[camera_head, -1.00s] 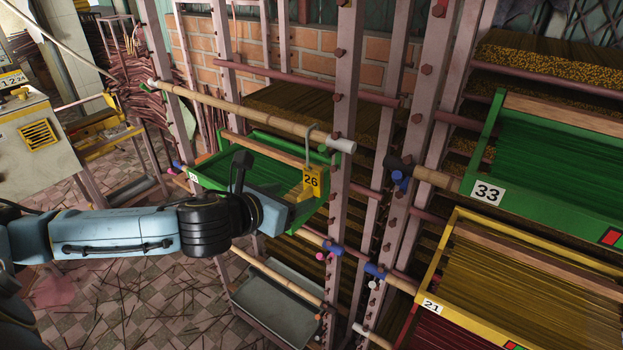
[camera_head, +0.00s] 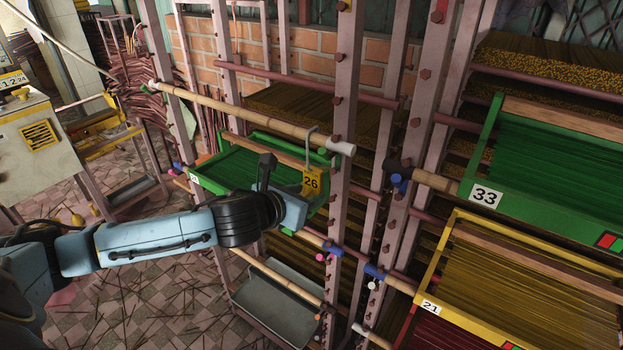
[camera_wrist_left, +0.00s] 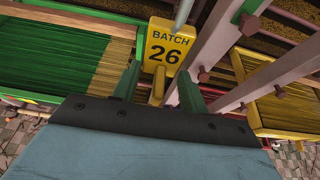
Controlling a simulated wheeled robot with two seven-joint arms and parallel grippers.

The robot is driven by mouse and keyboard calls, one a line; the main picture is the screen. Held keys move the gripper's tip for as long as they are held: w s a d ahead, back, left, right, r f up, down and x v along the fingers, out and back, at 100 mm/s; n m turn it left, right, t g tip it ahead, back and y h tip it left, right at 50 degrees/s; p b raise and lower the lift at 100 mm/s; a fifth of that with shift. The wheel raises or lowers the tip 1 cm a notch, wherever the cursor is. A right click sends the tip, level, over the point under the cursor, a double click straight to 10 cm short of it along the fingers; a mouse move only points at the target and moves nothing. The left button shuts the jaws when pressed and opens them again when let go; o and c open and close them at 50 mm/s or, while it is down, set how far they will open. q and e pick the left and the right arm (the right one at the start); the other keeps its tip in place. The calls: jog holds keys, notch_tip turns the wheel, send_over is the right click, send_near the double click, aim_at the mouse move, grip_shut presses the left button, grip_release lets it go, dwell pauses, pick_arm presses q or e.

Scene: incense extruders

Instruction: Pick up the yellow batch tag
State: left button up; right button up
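The yellow batch tag (camera_head: 312,181), marked 26, hangs from a metal hook on the bamboo pole at the front of the rack. In the left wrist view the tag (camera_wrist_left: 167,45) reads "BATCH 26", and a narrow yellow part extends below its plate. My left gripper (camera_wrist_left: 160,85) is open, with its two green fingers apart on either side of that lower part. Gaps show between the fingers and the tag. In the head view the gripper is just below and left of the tag, and its fingertips are hard to make out. My right gripper is not in view.
A green tray (camera_head: 225,189) of incense sticks sits behind the gripper. A rack post (camera_head: 343,120) stands close to the right of the tag. Green tray 33 (camera_head: 485,195) and yellow tray 21 (camera_head: 430,306) are farther right. A grey tray (camera_head: 275,312) is below.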

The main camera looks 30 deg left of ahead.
pick_arm(q)
jog(key=c, duration=0.5)
jog(key=shift+r, duration=0.15)
jog(key=shift+c, duration=0.2)
